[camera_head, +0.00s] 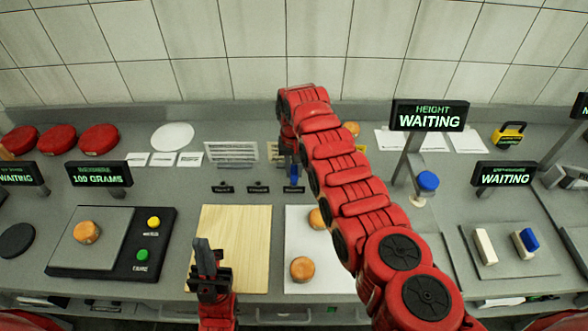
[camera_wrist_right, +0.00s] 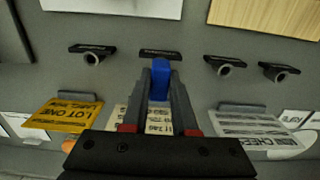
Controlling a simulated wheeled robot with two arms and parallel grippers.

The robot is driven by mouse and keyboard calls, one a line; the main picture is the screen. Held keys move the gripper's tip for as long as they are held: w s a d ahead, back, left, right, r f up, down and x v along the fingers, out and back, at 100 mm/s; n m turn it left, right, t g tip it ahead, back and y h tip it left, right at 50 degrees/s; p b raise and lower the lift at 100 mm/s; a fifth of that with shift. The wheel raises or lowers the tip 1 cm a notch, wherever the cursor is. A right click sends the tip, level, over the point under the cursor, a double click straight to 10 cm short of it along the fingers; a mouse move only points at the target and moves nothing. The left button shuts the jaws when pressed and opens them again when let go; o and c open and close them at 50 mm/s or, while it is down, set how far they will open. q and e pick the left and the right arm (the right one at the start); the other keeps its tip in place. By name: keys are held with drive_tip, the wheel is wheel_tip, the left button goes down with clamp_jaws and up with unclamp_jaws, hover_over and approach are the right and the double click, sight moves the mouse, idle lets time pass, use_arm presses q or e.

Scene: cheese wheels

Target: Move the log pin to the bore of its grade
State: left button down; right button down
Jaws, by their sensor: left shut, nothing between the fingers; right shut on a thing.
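My right gripper (camera_wrist_right: 160,75) is shut on a blue log pin (camera_wrist_right: 160,70) in the right wrist view. The pin is at a black label (camera_wrist_right: 160,53) in a row of several. Dark ring-shaped bores (camera_wrist_right: 223,69) show at the other labels; the bore at the pin is hidden, so I cannot tell whether the pin is in it. In the head view the right gripper (camera_head: 291,172) points down behind the label row, where small labels (camera_head: 258,188) stand to its left. My left gripper (camera_head: 208,270) is shut and empty over the wooden board's lower left.
A wooden board (camera_head: 235,235) and a white sheet (camera_head: 296,225) with small cheese wheels (camera_head: 302,269) lie in front. A scale (camera_head: 100,255) reading 100 GRAMS stands left. A yellow LOT ONE card (camera_wrist_right: 65,115) is near the pin. My right arm covers the middle right.

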sight(294, 170)
drive_tip(key=shift+f+b, duration=0.8)
drive_tip(key=shift+f, duration=0.35)
drive_tip(key=c, duration=0.6)
unclamp_jaws()
drive_tip(key=shift+r, duration=0.1)
wheel_tip(294, 170, up, 6)
drive_tip(key=p, duration=0.3)
drive_tip(key=shift+r, duration=0.2)
wheel_tip(294, 170, up, 11)
drive_tip(key=shift+f, duration=0.1)
drive_tip(key=shift+s+f, duration=0.1)
